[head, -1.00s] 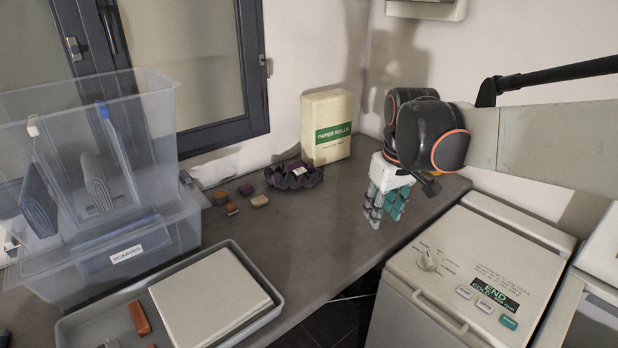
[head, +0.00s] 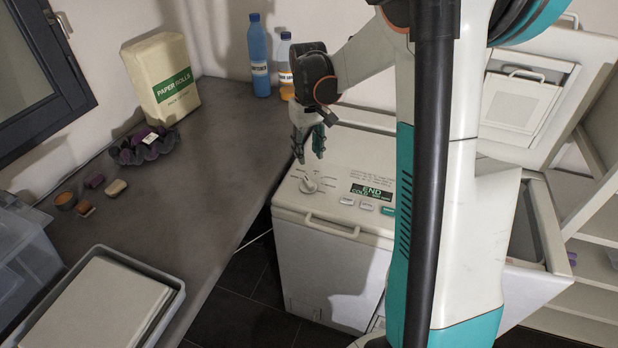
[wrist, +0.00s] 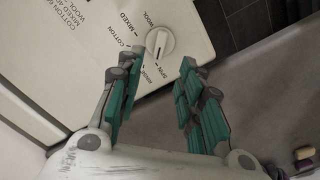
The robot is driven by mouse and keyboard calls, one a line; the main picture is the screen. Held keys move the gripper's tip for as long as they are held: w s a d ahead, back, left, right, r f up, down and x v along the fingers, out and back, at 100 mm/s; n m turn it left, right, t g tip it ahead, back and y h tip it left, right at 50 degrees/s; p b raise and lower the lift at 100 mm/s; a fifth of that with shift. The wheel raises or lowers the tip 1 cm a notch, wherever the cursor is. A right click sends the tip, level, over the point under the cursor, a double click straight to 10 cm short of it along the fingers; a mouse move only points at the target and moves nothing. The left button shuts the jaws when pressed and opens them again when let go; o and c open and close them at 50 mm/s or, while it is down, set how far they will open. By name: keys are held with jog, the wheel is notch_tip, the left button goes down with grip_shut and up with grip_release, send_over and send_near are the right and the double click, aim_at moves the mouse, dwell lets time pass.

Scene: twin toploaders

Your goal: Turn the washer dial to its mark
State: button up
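The washer (head: 335,222) is a cream toploader with its lid shut, right of the counter. Its round dial (head: 309,184) sits on the top panel near the front left corner. In the wrist view the dial (wrist: 160,42) has a pale raised grip bar, with labels such as WOOL, MIXED, COTTON and SPIN around it. I cannot make out which mark it points at. My gripper (head: 308,146) hangs just above the dial. In the wrist view my gripper (wrist: 157,66) is open, its teal-padded fingers apart and empty, with the dial beyond the tips.
A second toploader (head: 540,215) stands open at right, partly hidden by my arm.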

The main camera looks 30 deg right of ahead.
aim_at(308, 181)
notch_tip(308, 181, down, 11)
jog(key=b, duration=0.3)
grip_shut()
